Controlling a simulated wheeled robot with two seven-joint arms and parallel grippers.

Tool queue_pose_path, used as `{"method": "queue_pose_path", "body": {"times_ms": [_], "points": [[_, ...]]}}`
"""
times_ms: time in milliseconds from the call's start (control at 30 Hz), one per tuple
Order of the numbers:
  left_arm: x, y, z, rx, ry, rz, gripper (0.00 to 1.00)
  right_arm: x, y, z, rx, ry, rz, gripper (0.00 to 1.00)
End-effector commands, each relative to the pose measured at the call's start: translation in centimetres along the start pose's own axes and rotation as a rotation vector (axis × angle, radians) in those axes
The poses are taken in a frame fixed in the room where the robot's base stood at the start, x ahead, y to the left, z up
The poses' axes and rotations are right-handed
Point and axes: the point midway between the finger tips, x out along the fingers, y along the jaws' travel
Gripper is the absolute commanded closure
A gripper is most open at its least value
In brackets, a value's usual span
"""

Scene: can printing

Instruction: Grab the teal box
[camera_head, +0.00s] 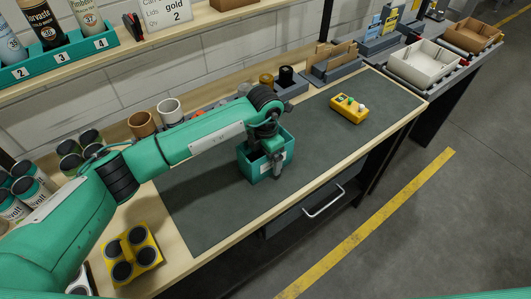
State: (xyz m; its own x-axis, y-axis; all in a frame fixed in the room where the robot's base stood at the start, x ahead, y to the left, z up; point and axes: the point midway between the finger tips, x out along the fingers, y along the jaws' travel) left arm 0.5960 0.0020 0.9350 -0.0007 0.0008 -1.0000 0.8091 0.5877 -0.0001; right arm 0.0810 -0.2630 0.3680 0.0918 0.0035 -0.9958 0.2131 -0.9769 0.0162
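The teal box (252,169) stands open-topped on the dark mat, with a pale label on its front right side. My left arm reaches in from the left and its gripper (276,163) points down at the box's near right side. One grey finger shows in front of the box wall. The other finger is hidden, so I cannot tell whether the gripper is closed on the wall. The box rests upright on the mat. My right gripper is not in view.
The dark mat (340,155) is mostly clear. A yellow tray (349,113) with small items lies at its far right. A yellow holder (131,257) stands front left. Mugs, cans and paint tins line the back and left. A drawer handle (324,202) juts from the bench front.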

Motion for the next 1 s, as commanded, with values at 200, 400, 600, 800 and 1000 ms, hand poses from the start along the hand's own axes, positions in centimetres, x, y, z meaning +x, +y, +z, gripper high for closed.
{"method": "queue_pose_path", "body": {"times_ms": [200, 400, 600, 800, 1000], "points": [[0.0, 0.0, 0.0, 0.000, -0.001, 0.000, 0.11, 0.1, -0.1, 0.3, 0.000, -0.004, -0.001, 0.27], [0.0, 0.0, 0.0, 0.000, -0.001, 0.000, 0.51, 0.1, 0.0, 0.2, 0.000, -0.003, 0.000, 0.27], [0.0, 0.0, 0.0, 0.000, -0.001, 0.000, 0.54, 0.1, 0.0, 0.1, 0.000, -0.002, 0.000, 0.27], [-0.5, 0.1, 0.1, 0.001, -0.003, 0.001, 0.54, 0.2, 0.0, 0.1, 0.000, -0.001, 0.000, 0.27], [-2.8, 0.1, 0.1, 0.002, -0.005, 0.003, 0.54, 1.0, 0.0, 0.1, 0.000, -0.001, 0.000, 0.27]]}}
